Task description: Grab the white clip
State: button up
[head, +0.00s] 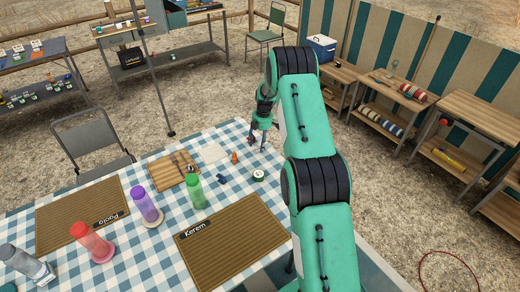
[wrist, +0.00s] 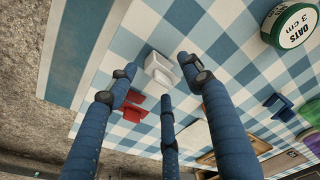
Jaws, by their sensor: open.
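The white clip (wrist: 160,70) lies on the blue-and-white checked tablecloth in the wrist view. My gripper (wrist: 160,78) has its blue fingers spread, with the clip between and just beyond the fingertips. Nothing is held. I cannot tell the exact height of the fingertips above the cloth. A red clip (wrist: 136,98) lies beside the white one, partly behind a finger. In the head view my gripper (head: 263,130) is over the table's far right corner; I cannot make out the white clip there.
A round oats tin (wrist: 291,24) and a blue clip (wrist: 280,107) lie to the right in the wrist view. In the head view, a green bottle (head: 195,191), a purple bottle (head: 145,205), a cutting board (head: 166,176) and the Kerem mat (head: 235,238) occupy the table. The table edge is close to my gripper.

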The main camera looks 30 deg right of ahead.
jog(key=shift+a+f, duration=0.1)
jog(key=shift+f, duration=0.4)
jog(key=c, duration=1)
